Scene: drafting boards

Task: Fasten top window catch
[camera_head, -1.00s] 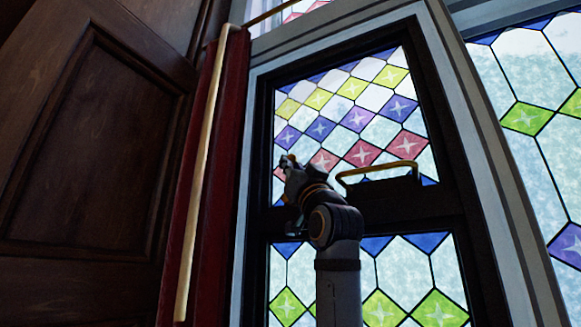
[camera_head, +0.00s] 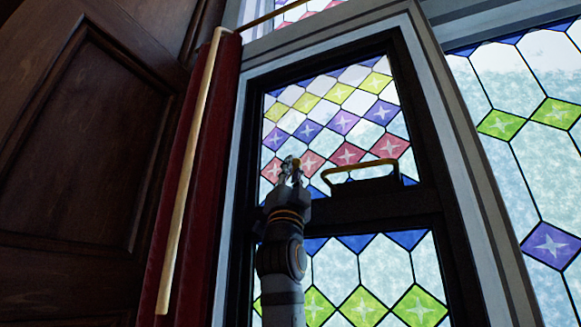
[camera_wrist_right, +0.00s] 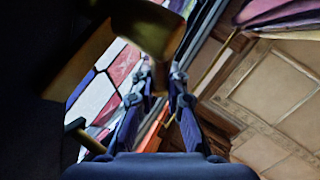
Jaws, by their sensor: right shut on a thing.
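The top window pane (camera_head: 335,115) has coloured diamond glass in a dark frame. My right gripper (camera_head: 291,168) is raised at the lower left of this pane, pointing up. Its fingers (camera_wrist_right: 163,88) are close together in the right wrist view, with a narrow gap. It is shut on a small part, seemingly the catch (camera_head: 297,163), which shows as a brass-coloured spot and is mostly hidden by the fingers. A brass handle (camera_head: 358,168) on the dark middle rail is right of the gripper, apart from it. My left gripper is not in view.
A red curtain (camera_head: 205,180) and a pale pole (camera_head: 190,180) stand left of the window, beside dark wood panelling (camera_head: 80,170). Another stained-glass window (camera_head: 515,120) is at the right. A large brass piece (camera_wrist_right: 148,28) is close in the right wrist view.

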